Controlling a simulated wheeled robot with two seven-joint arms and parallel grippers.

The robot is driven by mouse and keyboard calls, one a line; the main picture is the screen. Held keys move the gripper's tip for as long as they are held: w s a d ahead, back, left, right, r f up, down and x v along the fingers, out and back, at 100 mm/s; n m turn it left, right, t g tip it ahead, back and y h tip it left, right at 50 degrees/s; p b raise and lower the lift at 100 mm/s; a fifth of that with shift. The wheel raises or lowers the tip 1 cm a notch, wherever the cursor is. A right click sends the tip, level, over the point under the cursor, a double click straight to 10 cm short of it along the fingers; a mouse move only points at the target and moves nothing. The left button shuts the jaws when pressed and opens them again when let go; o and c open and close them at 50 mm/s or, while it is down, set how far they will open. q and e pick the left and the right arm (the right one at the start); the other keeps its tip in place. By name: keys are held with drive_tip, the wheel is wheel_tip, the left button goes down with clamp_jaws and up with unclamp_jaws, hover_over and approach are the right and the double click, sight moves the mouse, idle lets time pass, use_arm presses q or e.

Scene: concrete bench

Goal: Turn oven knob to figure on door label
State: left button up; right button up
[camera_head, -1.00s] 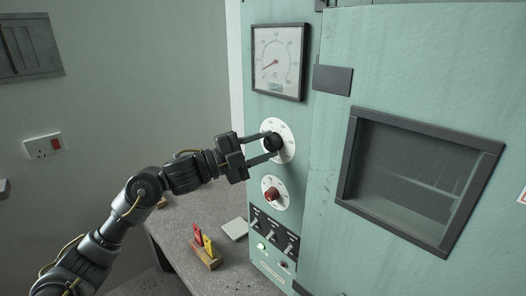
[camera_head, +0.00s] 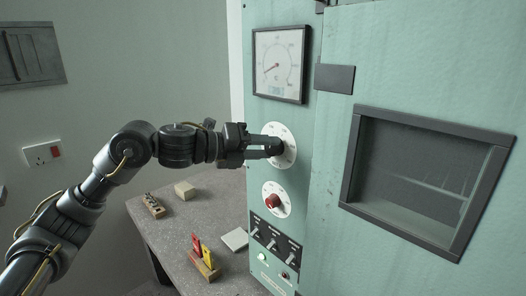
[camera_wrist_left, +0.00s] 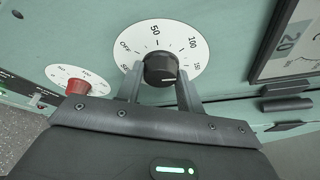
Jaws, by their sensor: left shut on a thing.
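The black oven knob (camera_head: 279,147) sits in the middle of a white numbered dial (camera_head: 290,157) on the green oven panel. My left gripper (camera_head: 272,148) is shut on the knob, coming from the left. In the left wrist view the black knob (camera_wrist_left: 161,69) sits between my left gripper's fingers (camera_wrist_left: 160,88). There the dial (camera_wrist_left: 187,38) shows OFF, 50 and 100; other marks are partly covered. A pale line shows on the knob face. The oven door (camera_head: 420,60) is shut; I cannot see a label figure on it. My right gripper is not in view.
A red knob (camera_head: 273,201) on a second dial and a switch panel (camera_head: 270,240) are below. A gauge (camera_head: 279,64) is above. The bench (camera_head: 180,232) holds a wooden holder with red and yellow tags (camera_head: 204,264), a white tile (camera_head: 236,239) and small blocks.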

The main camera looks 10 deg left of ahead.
use_arm(q)
drive_tip(key=shift+r+m+y, duration=0.1)
drive_tip(key=shift+m+y, duration=0.4)
drive_tip(key=shift+m, duration=0.4)
drive_tip(key=o, duration=1)
drive_tip(key=shift+b, duration=0.3)
drive_tip(key=b+v, duration=0.3)
drive_tip(key=v, duration=0.7)
drive_tip(key=shift+s+a+r, duration=0.2)
drive_tip(key=shift+s+a, duration=0.05)
